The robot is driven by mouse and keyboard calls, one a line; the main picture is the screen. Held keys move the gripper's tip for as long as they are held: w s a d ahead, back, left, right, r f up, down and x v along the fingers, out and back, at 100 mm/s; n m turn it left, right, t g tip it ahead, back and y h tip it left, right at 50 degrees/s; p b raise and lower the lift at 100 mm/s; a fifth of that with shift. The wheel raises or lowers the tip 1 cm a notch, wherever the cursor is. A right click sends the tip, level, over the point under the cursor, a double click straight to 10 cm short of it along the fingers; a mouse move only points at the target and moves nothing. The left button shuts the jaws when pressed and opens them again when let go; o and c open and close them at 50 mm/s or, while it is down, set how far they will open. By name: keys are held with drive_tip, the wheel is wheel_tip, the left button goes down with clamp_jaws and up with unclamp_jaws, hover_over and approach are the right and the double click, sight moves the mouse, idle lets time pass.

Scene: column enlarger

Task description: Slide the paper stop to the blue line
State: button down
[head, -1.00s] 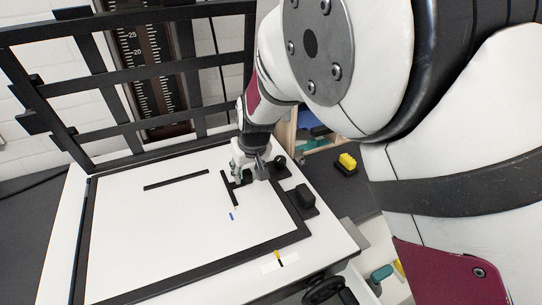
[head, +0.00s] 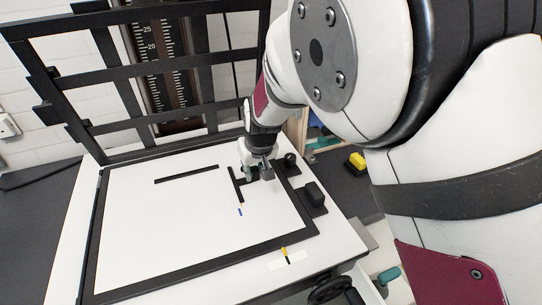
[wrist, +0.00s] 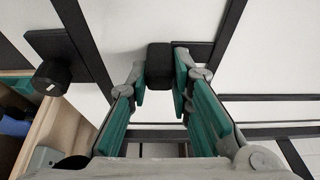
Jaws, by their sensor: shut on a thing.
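The paper stop (head: 234,181) is a thin black bar with a short arm, lying on the white board near its right side. The short blue line (head: 240,212) is on the board just beyond the bar's near end, with a small gap between them. My gripper (head: 258,172) is at the stop's right side, low over the board. In the wrist view my gripper's teal fingers (wrist: 163,85) are shut on a black block (wrist: 159,62), which joins the stop's dark bar. The fingers partly hide the block.
A black frame (head: 200,273) borders the board. Another black bar (head: 187,174) lies left of the stop. Black knobs (head: 314,194) stand on the right edge. A yellow-and-black mark (head: 285,253) is at the front. The hinged black grid (head: 150,69) stands raised behind.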

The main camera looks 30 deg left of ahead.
drive_tip(key=shift+s+a, duration=0.3)
drive_tip(key=shift+s, duration=0.15)
drive_tip(key=c, duration=1.4)
unclamp_jaws()
drive_tip(key=shift+c, duration=0.2)
drive_tip(key=shift+w, duration=0.1)
drive_tip(key=v, duration=1.2)
